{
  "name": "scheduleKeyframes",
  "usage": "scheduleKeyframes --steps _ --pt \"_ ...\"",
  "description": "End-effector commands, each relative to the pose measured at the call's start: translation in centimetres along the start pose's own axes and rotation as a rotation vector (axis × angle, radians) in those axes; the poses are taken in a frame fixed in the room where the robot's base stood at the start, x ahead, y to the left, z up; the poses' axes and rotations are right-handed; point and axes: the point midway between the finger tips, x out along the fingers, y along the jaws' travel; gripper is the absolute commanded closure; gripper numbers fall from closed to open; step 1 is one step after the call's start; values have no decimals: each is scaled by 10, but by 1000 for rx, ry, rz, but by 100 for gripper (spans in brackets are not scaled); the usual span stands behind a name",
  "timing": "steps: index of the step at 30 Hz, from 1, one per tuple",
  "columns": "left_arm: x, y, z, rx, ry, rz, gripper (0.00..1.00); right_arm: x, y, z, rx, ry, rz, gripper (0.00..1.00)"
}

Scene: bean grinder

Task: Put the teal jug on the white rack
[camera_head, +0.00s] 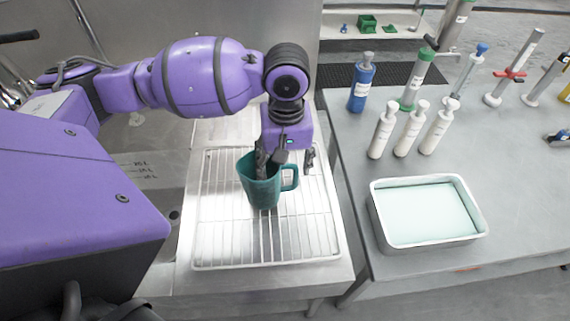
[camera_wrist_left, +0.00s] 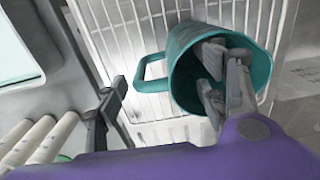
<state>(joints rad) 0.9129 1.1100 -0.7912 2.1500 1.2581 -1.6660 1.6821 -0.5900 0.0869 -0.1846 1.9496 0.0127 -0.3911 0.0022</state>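The teal jug (camera_head: 263,192) stands on the white wire rack (camera_head: 222,246), near its middle, with its handle toward the right in the head view. In the left wrist view the jug (camera_wrist_left: 183,91) shows its open mouth, and the rack (camera_wrist_left: 112,28) lies under it. My left gripper (camera_head: 286,158) is over the jug with its fingers spread wide. One finger is inside the jug's mouth; the other is outside, beyond the handle, as the left wrist view of the gripper (camera_wrist_left: 165,100) also shows. I cannot tell whether the inner finger touches the wall. My right gripper is not visible.
A grey table (camera_head: 345,150) right of the rack holds a white tray (camera_head: 380,215), several white bottles (camera_head: 382,130), a blue bottle (camera_head: 361,85) and several stands with coloured clamps, such as a green-topped one (camera_head: 417,80). The rack's front is bare.

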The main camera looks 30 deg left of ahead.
Motion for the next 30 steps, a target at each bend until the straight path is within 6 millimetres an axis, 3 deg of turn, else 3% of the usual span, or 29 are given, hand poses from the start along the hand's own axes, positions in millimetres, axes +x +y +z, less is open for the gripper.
scheduleKeyframes --steps 8,15,21,30 --pt "-6 0 0 2 0 1 35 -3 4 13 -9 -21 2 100" --pt "-48 1 -1 1 5 5 35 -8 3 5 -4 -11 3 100" --pt "-74 1 0 0 2 2 35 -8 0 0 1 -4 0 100" --pt "-79 0 0 0 -3 0 35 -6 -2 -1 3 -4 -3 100"
